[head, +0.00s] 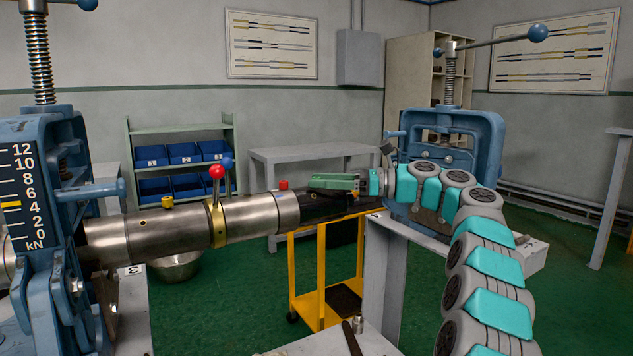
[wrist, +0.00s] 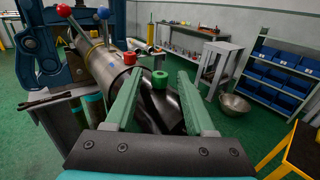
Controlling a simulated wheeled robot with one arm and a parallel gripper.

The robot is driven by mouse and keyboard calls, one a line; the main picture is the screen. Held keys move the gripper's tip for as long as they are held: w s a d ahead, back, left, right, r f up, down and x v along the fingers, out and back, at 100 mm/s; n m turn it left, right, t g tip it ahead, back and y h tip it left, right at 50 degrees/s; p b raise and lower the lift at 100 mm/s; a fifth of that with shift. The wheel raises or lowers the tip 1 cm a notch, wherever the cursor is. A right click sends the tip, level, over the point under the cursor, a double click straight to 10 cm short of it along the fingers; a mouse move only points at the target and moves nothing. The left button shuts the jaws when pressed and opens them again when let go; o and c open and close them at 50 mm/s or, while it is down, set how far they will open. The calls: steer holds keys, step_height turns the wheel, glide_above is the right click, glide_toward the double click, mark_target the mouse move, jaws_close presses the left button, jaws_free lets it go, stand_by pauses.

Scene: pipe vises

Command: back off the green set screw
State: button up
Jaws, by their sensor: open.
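The green set screw (wrist: 160,80) shows in the wrist view as a short green cap standing on the dark end section of the pipe (wrist: 160,108). My gripper (wrist: 159,74) is open, with one green finger on each side of the screw in that view and a gap to both. I cannot tell whether the fingertips are down at its height. In the head view my gripper (head: 335,182) is just above the dark pipe section (head: 322,207) and hides the green screw. A red set screw (head: 284,185) and a yellow one (head: 167,203) stand farther left on the steel pipe.
A brass collar (head: 217,228) with red and blue ball levers sits on the pipe. A blue vise with a kN scale (head: 28,195) holds the left end; another blue vise (head: 480,135) stands behind my arm. A yellow cart (head: 310,285) is below.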

mark_target(347, 197)
steer(key=d, duration=0.5)
steer(key=shift+s+d, duration=0.1)
steer(key=shift+d, duration=0.1)
steer(key=shift+s+d, duration=0.15)
steer(key=shift+d, duration=0.25)
steer(key=shift+d, duration=0.1)
